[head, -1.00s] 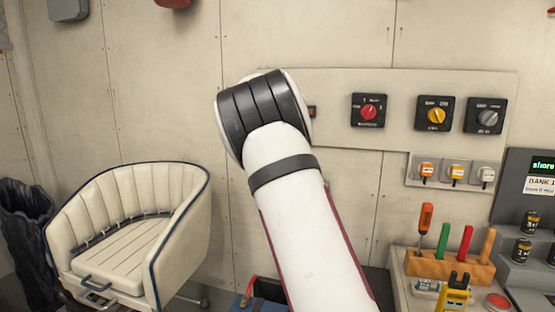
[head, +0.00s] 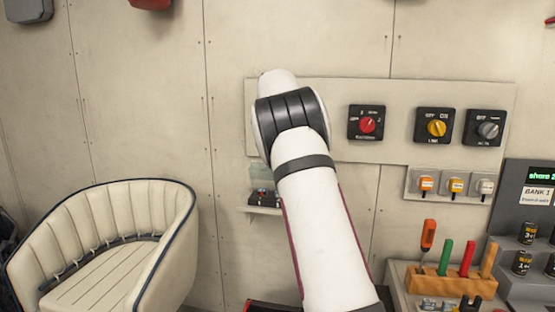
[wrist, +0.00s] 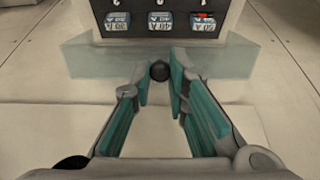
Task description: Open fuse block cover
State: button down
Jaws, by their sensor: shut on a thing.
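The fuse block (wrist: 160,22) is at the top of the wrist view, a dark face with several blue fuses labelled upside down. In the head view the fuse block (head: 262,197) sits on the wall, left of my arm. Its clear cover (wrist: 95,60) extends across the wrist view beyond the fuses, which show uncovered. In the head view the clear cover (head: 261,176) appears raised above the fuses. My gripper (wrist: 158,76) is shut on the cover's dark round knob (wrist: 158,70). My arm hides the gripper in the head view.
A panel with a red switch (head: 368,123), a yellow switch (head: 437,127) and a grey switch (head: 487,130) is right of my arm. A wooden tool rack (head: 452,281) stands lower right. A cream chair (head: 105,250) is at left. The wall between chair and fuse block is clear.

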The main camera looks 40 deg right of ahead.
jog(key=shift+f, duration=0.15)
jog(key=c, duration=1.5)
grip_release()
jog(key=shift+c, duration=0.2)
jog(key=v, duration=1.2)
